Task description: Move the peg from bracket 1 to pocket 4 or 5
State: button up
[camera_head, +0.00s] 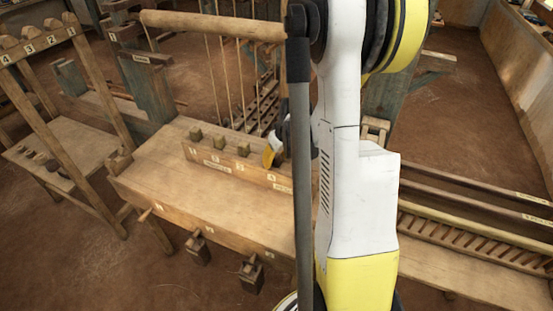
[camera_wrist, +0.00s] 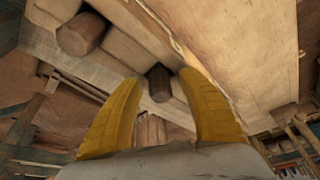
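My gripper (camera_head: 272,153) is low over the right end of the wooden pocket rail on the bench, near the label 4. In the wrist view its two yellow fingers (camera_wrist: 162,80) are spread. A dark peg end (camera_wrist: 159,83) shows between the fingertips, with narrow gaps on both sides. Another peg (camera_wrist: 82,33) stands to its upper left. In the head view three square-topped pegs stand in the rail (camera_head: 225,166) left of my gripper. My arm hides the rail's right end, so I cannot see pocket 5. A pale pin (camera_head: 145,214) sticks out of the bench front's left end.
Dark brackets (camera_head: 197,248) hang from the bench front (camera_head: 235,242). A thick roller (camera_head: 213,25) with hanging cords is behind the rail. A numbered wooden rack (camera_head: 50,75) stands at the left. Slatted loom beams (camera_head: 475,240) lie at the right. The bench top (camera_head: 165,165) is bare.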

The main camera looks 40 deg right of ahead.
jog(key=v, duration=1.2)
